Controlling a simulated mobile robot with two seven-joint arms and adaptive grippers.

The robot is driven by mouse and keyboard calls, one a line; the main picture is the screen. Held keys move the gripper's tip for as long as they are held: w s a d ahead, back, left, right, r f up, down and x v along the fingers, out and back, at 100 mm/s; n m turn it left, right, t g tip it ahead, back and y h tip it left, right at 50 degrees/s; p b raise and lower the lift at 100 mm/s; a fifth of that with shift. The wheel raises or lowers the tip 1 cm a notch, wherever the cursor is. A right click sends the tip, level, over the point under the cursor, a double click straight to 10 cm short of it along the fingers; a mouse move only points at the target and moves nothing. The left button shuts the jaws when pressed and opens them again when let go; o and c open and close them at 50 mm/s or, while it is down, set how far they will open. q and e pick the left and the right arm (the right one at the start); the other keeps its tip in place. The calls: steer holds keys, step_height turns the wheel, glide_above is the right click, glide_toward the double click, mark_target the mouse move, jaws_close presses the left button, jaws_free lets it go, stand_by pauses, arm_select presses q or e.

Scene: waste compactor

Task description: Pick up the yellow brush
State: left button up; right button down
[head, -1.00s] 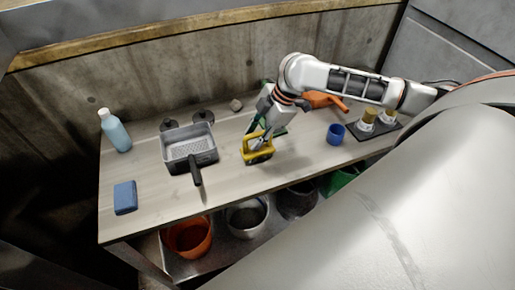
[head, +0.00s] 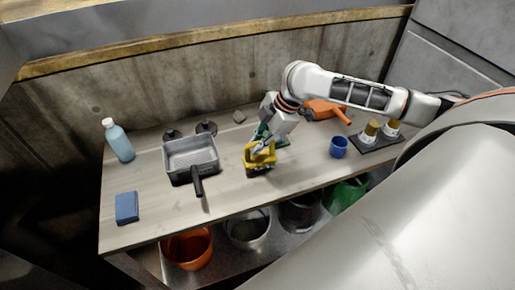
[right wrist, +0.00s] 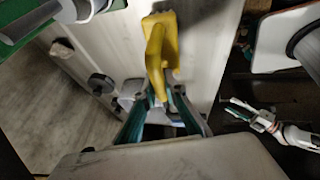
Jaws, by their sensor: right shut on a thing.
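The yellow brush (head: 261,158) is at the middle of the workbench in the head view, with its dark bristle side low. My right gripper (head: 262,143) reaches down from above and is shut on its handle. In the right wrist view the yellow brush (right wrist: 156,52) extends from between the teal-padded fingers of the right gripper (right wrist: 163,92). I cannot tell whether the bristles touch the bench. My left gripper (right wrist: 254,116) shows small at the right of the right wrist view, away from the brush; its opening is unclear. It is outside the head view.
On the workbench (head: 225,205), a grey pan (head: 190,153) stands left of the brush, with a blue sponge (head: 127,208) and bottle (head: 119,143) farther left. A blue cup (head: 338,147) and orange tool (head: 325,109) are to the right. Buckets (head: 188,248) sit below.

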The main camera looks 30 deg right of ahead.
step_height(320, 180, up, 19)
steer(key=shift+f, duration=0.2)
stand_by(0.5)
